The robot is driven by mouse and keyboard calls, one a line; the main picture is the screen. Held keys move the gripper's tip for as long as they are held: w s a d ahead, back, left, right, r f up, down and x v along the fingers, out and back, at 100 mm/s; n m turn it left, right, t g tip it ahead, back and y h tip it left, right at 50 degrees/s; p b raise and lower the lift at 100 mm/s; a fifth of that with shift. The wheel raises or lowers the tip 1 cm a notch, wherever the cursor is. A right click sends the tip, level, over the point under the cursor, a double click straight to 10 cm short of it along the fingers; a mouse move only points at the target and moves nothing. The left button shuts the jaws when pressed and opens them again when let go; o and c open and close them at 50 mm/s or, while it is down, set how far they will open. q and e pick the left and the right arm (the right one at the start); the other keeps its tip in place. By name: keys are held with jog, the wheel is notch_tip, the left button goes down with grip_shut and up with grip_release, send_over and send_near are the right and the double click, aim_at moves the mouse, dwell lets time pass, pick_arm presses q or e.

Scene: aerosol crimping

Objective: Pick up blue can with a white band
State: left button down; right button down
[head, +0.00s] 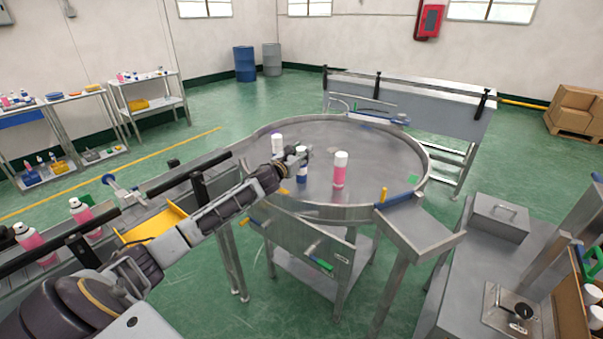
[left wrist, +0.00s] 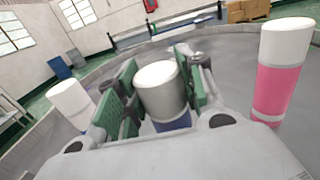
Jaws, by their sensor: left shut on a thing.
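The blue can with a white band (head: 302,174) stands on the round steel turntable (head: 375,150), partly covered by my left gripper (head: 300,158). In the left wrist view my left gripper (left wrist: 160,90) has its green pads on both sides of the can's white-grey top (left wrist: 162,92). A bit of the blue body (left wrist: 174,125) shows below. The gripper is shut on the can. I cannot tell whether the can's base touches the turntable. My right gripper is not in view.
A pink can with a white top (head: 340,170) stands right of the held can. Another white-topped can (head: 277,143) stands behind it to the left. The turntable has a raised rim. A conveyor with pink cans (head: 82,212) lies at the left. The turntable's back right is clear.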

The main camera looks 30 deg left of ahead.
pick_arm(q)
jog(key=shift+r, duration=0.2)
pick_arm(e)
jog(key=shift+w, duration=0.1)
pick_arm(q)
jog(key=shift+r, duration=0.7)
notch_tip(320, 180, up, 7)
jog(key=shift+f+p, duration=0.1)
jog(key=shift+p, duration=0.3)
jog(key=shift+r, duration=0.8)
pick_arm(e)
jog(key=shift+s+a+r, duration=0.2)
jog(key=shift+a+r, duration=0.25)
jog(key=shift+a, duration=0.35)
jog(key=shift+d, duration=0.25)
